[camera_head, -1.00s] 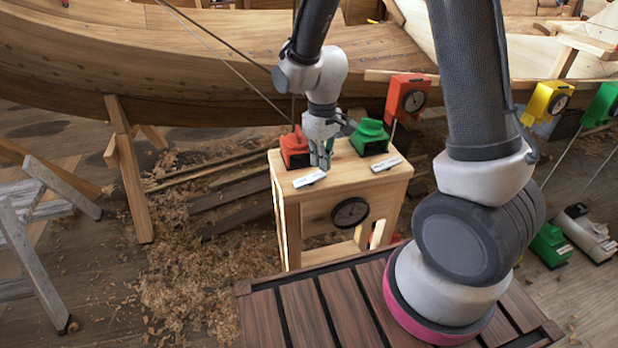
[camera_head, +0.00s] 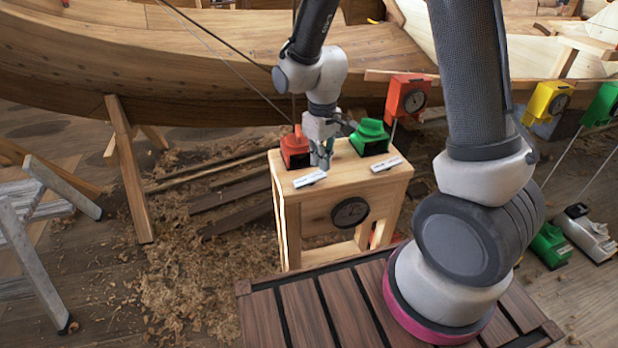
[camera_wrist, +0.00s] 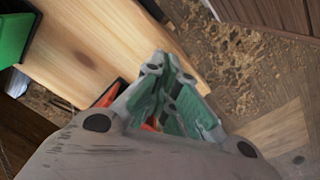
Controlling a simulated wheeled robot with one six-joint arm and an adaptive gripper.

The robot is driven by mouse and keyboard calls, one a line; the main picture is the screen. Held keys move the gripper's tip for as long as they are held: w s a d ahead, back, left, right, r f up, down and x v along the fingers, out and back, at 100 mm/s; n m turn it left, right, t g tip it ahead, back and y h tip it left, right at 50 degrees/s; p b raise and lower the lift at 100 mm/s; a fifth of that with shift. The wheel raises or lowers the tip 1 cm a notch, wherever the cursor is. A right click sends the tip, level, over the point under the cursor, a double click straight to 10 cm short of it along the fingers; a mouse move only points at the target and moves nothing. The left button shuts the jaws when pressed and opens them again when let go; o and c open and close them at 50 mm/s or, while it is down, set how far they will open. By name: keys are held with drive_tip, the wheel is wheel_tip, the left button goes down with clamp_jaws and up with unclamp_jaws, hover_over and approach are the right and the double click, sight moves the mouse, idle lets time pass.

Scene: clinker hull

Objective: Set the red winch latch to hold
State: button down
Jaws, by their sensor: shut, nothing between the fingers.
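The red winch (camera_head: 295,146) sits on the left of a wooden stand's top (camera_head: 340,165). My gripper (camera_head: 321,166) is shut and empty, pointing down just right of the red winch, close to it. I cannot tell whether they touch. In the wrist view my gripper (camera_wrist: 190,125) shows green finger pads, and a bit of red (camera_wrist: 106,95) shows beside and behind it. The latch itself is hidden or too small to make out, so its setting cannot be read.
A green winch (camera_head: 369,137) stands right of my gripper on the same stand. White labels (camera_head: 310,179) lie along the stand's front edge, above a dark round dial (camera_head: 350,213). A red gauge box (camera_head: 408,97) stands behind. The wooden hull (camera_head: 200,70) fills the back.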

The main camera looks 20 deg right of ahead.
sight(320, 173)
drive_tip(key=shift+f, duration=1.65)
idle(0.8)
drive_tip(key=shift+r, duration=3.55)
drive_tip(key=shift+s, duration=0.1)
drive_tip(key=s+d+r+m+t, duration=0.2)
drive_tip(key=s+d+r+m, duration=0.1)
drive_tip(key=s+d+r, duration=0.4)
drive_tip(key=s+d+r+m+t, duration=0.2)
drive_tip(key=s+d+r+m, duration=0.1)
drive_tip(key=s+d+r, duration=0.5)
drive_tip(key=s+r, duration=0.3)
drive_tip(key=r, duration=0.2)
drive_tip(key=shift+s+r, duration=0.15)
drive_tip(key=shift+s, duration=0.25)
